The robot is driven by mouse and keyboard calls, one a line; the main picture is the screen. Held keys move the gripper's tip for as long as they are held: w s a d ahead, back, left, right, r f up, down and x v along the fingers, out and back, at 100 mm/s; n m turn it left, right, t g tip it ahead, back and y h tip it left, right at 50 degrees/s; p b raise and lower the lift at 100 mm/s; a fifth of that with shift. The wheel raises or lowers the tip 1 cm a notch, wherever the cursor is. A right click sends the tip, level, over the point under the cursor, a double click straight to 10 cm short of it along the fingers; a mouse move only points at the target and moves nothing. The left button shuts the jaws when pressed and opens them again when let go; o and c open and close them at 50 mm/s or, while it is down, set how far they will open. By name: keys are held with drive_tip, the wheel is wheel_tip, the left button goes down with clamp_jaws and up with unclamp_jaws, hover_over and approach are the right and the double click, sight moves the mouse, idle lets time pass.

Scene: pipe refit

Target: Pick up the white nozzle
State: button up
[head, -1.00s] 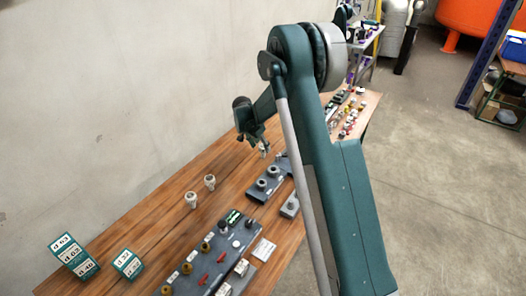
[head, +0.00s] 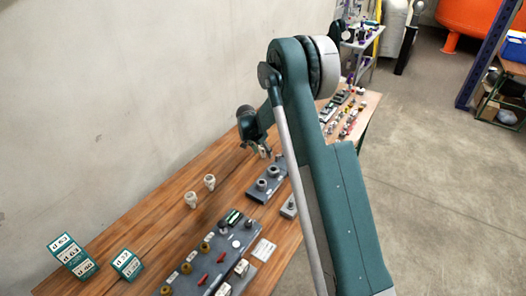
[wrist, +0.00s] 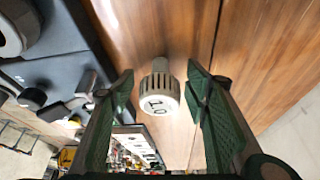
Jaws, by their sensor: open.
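In the wrist view a white nozzle (wrist: 160,90) with a ribbed collar and a dark "1.0" on its end face stands on the wooden table. My gripper (wrist: 158,78) is open, with one green-padded finger on each side of the nozzle and a visible gap to both. In the head view my gripper (head: 256,149) is low over the table near the wall, partly hidden by my arm, and a small pale nozzle (head: 264,153) shows at its fingers. Two more whitish nozzles, one nearer (head: 191,199) and one farther (head: 209,182), stand upright on the table to the left.
A dark grey block with round sockets (head: 267,183) lies close to the right of my gripper. A longer grey panel with knobs and red levers (head: 215,258) is nearer. Numbered teal blocks (head: 73,256) stand at the lower left.

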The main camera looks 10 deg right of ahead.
drive_tip(key=shift+c, duration=0.3)
drive_tip(key=c, duration=0.8)
drive_tip(key=shift+c, duration=0.2)
drive_tip(key=shift+r, duration=0.15)
wheel_tip(320, 180, up, 10)
drive_tip(key=shift+f+p, duration=0.15)
drive_tip(key=shift+p, duration=0.3)
